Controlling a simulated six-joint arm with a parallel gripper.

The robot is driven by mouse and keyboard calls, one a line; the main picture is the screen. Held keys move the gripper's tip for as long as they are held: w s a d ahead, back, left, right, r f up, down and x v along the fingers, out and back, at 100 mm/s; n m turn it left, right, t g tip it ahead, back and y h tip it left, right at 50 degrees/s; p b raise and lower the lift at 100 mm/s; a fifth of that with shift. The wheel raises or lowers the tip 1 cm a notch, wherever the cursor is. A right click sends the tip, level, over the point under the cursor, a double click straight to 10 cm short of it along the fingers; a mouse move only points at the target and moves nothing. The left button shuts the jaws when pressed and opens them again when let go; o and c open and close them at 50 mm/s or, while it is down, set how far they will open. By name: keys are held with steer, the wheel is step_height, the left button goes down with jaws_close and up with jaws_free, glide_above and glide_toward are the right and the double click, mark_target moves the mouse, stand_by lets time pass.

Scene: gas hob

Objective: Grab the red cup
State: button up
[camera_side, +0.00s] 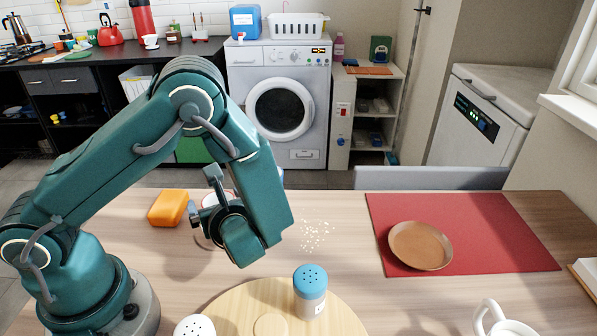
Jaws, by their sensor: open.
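No plainly red cup shows. A pale, cup-like thing (209,200) with a hint of red at its edge stands on the wooden table (345,215), mostly hidden behind my gripper (203,196). I cannot tell its full colour or shape. My gripper is open at the end of the bent arm, close in front of this thing. I cannot tell whether they touch.
An orange block (168,208) lies left of the gripper. A blue-topped shaker (310,291) stands on a round board (245,300), with a white shaker (195,326) nearby. A brown plate (420,246) is on a red mat (500,230). A white mug (500,322) stands front right.

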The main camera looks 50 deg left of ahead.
steer(key=c, duration=1.3)
steer(key=shift+c, duration=0.4)
steer(key=shift+r, duration=0.1)
